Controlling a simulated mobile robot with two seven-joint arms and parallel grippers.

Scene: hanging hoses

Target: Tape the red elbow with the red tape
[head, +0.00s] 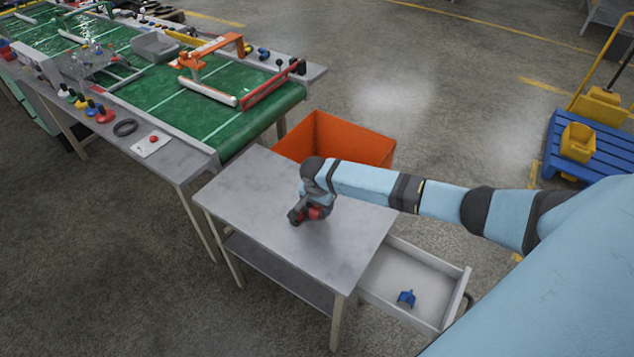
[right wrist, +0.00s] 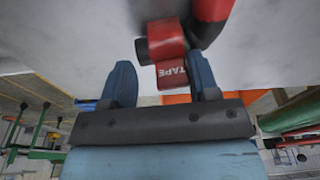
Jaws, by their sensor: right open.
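My right gripper (right wrist: 161,82) is open, its two blue fingers on either side of the lower part of the red tape (right wrist: 172,72), which bears the word TAPE. I cannot tell whether either finger touches it. Just beyond, a red curved piece with dark ends, which looks like the red elbow (right wrist: 210,12), lies against the tape and runs out of the top of the right wrist view. In the head view my right gripper is low over the small grey table, beside red and black parts (head: 317,212) that I cannot tell apart. My left gripper is not in view.
The small grey table (head: 262,180) is otherwise bare. Its open drawer (head: 440,285) holds a blue tape dispenser (head: 406,298). An orange bin (head: 345,140) stands behind it. At the left, a green conveyor (head: 160,88) carries a frame of pipes (head: 222,96). A blue cart (head: 600,140) stands right.

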